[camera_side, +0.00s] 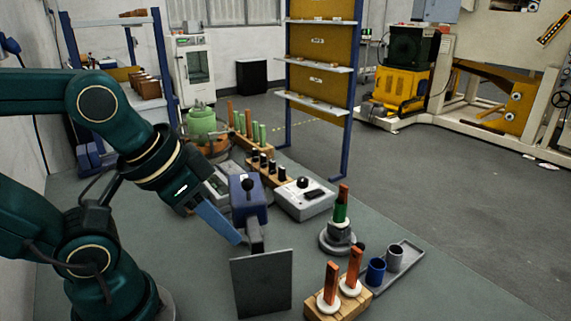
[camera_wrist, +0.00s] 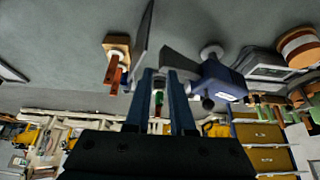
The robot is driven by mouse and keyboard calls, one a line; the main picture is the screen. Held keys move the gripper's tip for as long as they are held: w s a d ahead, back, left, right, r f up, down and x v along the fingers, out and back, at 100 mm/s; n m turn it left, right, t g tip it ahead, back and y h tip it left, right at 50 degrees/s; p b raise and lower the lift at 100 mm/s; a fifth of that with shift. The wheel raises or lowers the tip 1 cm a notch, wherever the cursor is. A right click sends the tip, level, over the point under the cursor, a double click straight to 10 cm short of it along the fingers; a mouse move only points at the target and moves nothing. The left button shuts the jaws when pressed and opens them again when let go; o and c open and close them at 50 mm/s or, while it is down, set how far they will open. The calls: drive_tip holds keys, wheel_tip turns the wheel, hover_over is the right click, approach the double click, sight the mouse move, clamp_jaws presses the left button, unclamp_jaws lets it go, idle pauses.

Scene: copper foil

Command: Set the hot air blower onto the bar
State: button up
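The hot air blower (camera_side: 259,212) is a blue box with a black knob on top and a grey nozzle. It stands beside an upright grey plate (camera_side: 262,285). It also shows in the wrist view (camera_wrist: 222,80), right of my fingers. My gripper (camera_side: 236,240) points down to the right in front of the blower, in the side view. Its blue fingers (camera_wrist: 162,72) are apart with a clear gap and nothing held between them. A copper bar with a green sleeve (camera_side: 341,208) stands upright in a round grey stand (camera_side: 337,240), right of the blower. I cannot tell whether a finger touches the blower.
A wooden block (camera_side: 340,303) with two copper bars stands at the front right. A grey tray (camera_side: 403,270) holds a blue and a grey cup. A white control box (camera_side: 304,200) and racks of sleeves (camera_side: 262,165) stand behind.

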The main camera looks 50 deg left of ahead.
drive_tip(key=o, duration=0.4)
drive_tip(key=shift+m, duration=0.3)
drive_tip(key=m+y, duration=0.1)
drive_tip(key=m, duration=0.2)
approach(246, 180)
drive_tip(key=shift+g, duration=0.3)
drive_tip(key=x, duration=0.5)
drive_tip(key=shift+w+d+f, duration=0.1)
drive_tip(key=shift+w+d, duration=0.25)
drive_tip(key=shift+w, duration=0.2)
drive_tip(key=shift+a+f+n, duration=0.25)
drive_tip(key=shift+a+n, duration=0.1)
drive_tip(key=shift+n, duration=0.05)
drive_tip(key=shift+f, duration=0.25)
drive_tip(key=shift+x, duration=2.2)
drive_tip(key=shift+c, duration=0.3)
clamp_jaws()
